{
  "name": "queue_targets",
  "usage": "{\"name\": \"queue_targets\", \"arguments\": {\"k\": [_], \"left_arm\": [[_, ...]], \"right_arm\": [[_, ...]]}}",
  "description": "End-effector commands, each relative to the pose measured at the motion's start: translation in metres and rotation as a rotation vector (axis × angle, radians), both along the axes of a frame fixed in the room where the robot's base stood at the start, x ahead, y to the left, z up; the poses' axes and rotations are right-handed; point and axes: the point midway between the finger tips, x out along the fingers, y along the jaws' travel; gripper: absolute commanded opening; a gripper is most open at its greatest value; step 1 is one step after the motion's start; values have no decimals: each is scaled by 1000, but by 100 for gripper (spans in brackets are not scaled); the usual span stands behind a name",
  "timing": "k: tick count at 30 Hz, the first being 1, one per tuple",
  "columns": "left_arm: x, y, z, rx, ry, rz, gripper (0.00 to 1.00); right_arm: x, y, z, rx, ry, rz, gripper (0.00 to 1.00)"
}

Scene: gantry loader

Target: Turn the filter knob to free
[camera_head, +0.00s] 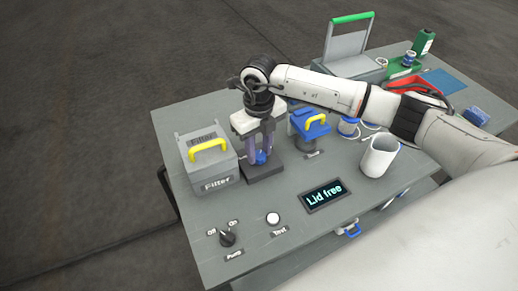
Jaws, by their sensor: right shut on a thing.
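My right gripper (259,146) reaches down from above onto a small blue knob (262,157) on a dark base (264,173), just right of the grey Filter box (210,165). The gripper is shut on the blue knob, as far as the small view shows; its fingers and wrist hide most of the knob, and its setting cannot be read. The Filter box has a yellow handle and its lid is down. My left gripper is not in view.
A blue unit with a yellow handle (315,121) stands right of the gripper. A white cup (379,156) is farther right. A Pump switch (227,238) and Test button (273,218) are near the front. The bench (255,205) is bare between the base and the button.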

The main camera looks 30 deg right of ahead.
Motion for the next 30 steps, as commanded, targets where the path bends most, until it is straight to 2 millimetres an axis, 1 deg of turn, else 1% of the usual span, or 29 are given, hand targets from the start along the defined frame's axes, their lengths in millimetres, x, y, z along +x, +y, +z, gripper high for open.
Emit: {"name": "queue_targets", "arguments": {"k": [11,12,15,25,28,30], "left_arm": [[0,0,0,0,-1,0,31],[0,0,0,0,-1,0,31],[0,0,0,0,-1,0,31],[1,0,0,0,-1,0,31],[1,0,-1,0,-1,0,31],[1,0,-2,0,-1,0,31]], "right_arm": [[1,0,1,0,-3,-9,8],[1,0,1,0,-3,-9,34],[1,0,1,0,-3,-8,49],[1,0,3,0,-2,-6,49],[2,0,13,2,-5,-7,49],[2,0,25,2,-6,-5,49]]}}
